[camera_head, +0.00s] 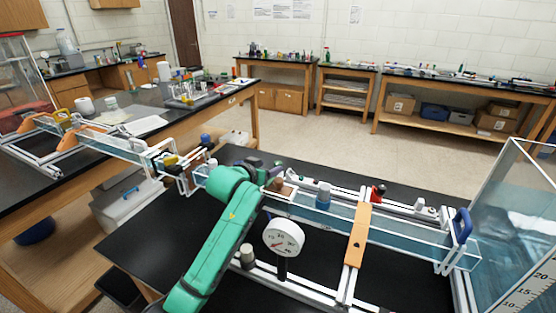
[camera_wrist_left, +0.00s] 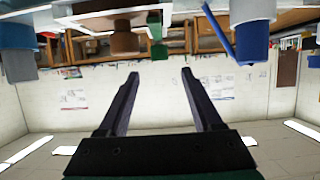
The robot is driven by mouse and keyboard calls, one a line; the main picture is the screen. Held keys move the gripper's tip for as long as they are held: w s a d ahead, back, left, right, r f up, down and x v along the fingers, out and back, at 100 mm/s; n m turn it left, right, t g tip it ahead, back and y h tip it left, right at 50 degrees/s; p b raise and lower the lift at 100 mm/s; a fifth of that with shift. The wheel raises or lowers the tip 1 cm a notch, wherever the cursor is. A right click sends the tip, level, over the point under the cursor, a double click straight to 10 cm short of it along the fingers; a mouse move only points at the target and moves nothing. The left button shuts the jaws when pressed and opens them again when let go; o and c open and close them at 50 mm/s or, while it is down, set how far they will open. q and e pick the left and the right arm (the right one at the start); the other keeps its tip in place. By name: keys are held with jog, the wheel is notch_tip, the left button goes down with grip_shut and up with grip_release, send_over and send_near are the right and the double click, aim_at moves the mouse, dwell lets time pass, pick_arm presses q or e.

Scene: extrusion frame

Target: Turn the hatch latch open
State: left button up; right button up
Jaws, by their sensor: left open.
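I cannot tell for certain which part is the hatch latch. A blue loop handle (camera_head: 461,225) stands at the right end of the clear channel on the near bench. My green left arm reaches over the bench, and its dark left gripper (camera_head: 266,172) is by the channel's far left part, close to a brown fitting (camera_head: 282,186). In the left wrist view the gripper (camera_wrist_left: 160,76) is open, with nothing between its fingers. Blurred fittings, one brown (camera_wrist_left: 124,42) and one with a blue lever (camera_wrist_left: 220,40), hang at the top of that tilted-over view. My right gripper is not in view.
A white dial gauge (camera_head: 284,238) stands right of my left arm. A blue-capped bottle (camera_head: 323,196), an orange crossbar (camera_head: 358,234) and a red-and-black knob (camera_head: 377,192) line the channel. A glass tank (camera_head: 520,230) stands at the right. The floor beyond is clear.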

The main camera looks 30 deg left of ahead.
aim_at(277, 163)
pick_arm(q)
jog(key=p+x, duration=0.1)
jog(key=x, duration=0.7)
jog(key=shift+w+f, duration=0.15)
jog(key=shift+w, duration=0.05)
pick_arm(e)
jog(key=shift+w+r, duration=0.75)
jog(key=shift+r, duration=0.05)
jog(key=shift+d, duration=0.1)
pick_arm(q)
grip_shut()
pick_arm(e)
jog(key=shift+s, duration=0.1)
pick_arm(q)
jog(key=shift+f, duration=0.1)
